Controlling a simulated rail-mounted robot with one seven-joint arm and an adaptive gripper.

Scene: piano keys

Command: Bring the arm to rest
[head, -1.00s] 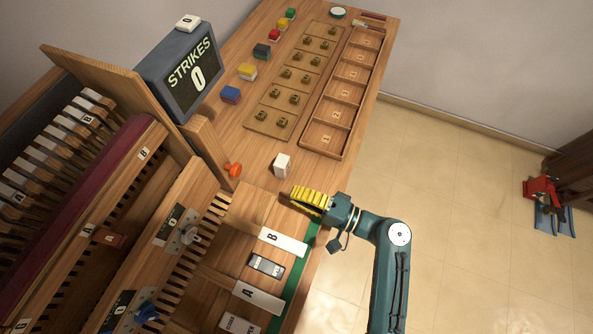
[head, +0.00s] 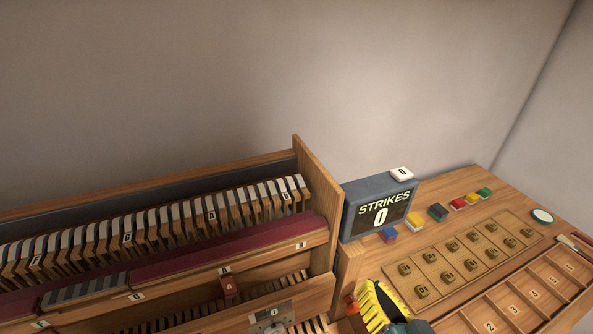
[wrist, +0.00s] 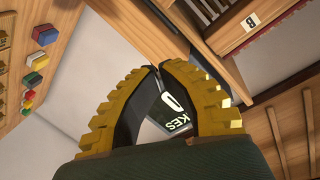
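My gripper (head: 378,308) shows at the bottom of the head view, right of centre, as ribbed yellow fingers in front of the wooden bench. In the wrist view my gripper (wrist: 156,70) has its two yellow fingers curving in so that their tips come together, with a narrow gap farther back between the dark inner pads. Nothing is held in it. Through the gap the wrist view shows the strikes display (wrist: 176,118) beyond the fingers. Most of my arm is out of the head view.
The piano-like case (head: 318,205) with its row of keys fills the left. The strikes display (head: 380,207), reading 0, stands on the bench beside it. A board of brass pieces (head: 440,255), coloured blocks (head: 414,221) and a numbered tray (head: 477,322) lie to the right.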

